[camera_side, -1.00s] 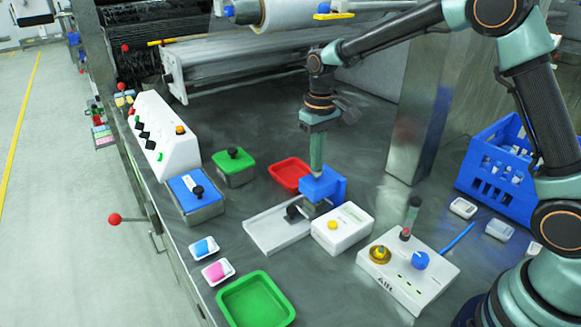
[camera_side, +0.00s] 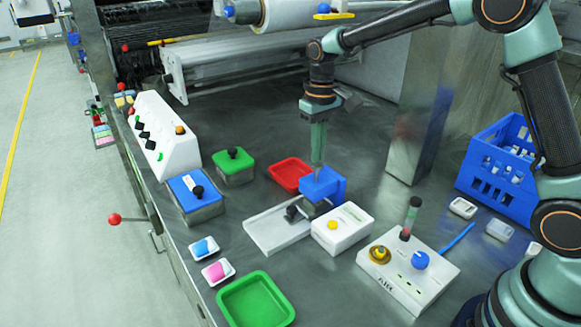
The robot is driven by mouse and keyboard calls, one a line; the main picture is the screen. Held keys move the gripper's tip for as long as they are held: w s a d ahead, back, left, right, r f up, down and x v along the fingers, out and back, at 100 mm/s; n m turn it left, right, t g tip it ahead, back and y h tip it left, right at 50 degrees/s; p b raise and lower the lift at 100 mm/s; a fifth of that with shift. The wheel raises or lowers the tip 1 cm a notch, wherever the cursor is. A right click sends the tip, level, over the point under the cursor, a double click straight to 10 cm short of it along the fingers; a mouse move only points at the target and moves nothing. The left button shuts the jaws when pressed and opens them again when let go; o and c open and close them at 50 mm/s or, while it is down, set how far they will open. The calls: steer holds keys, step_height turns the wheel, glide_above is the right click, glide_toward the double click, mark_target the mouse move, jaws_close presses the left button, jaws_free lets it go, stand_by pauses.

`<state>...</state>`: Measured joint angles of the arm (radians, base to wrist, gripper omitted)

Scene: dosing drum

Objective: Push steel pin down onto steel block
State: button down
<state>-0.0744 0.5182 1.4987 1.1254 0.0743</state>
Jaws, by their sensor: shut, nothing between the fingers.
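A blue housing (camera_side: 325,187) stands near the middle of the bench, with a grey metal-looking block (camera_side: 313,208) low at its front. A dark knob-like part (camera_side: 293,212) sits at its lower left. My gripper (camera_side: 317,174) points straight down, shut and empty, with its tips at or just above the top of the blue housing. I cannot tell whether they touch it. I cannot make out the steel pin; the fingers may hide it.
A pale chute tray (camera_side: 268,233) lies in front of the housing, and a white box with a yellow button (camera_side: 345,228) stands close right. A red tray (camera_side: 290,173) is behind left.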

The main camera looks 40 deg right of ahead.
step_height(320, 180, up, 7)
steer(key=shift+f, duration=0.15)
stand_by(0.6)
steer(key=s+d+r+t, duration=0.25)
steer(key=s+r, duration=0.35)
steer(key=s, duration=0.3)
steer(key=s+d+f+t, duration=0.1)
steer(key=s+f+t, duration=0.2)
steer(key=s, duration=0.6)
steer(key=shift+s, duration=0.25)
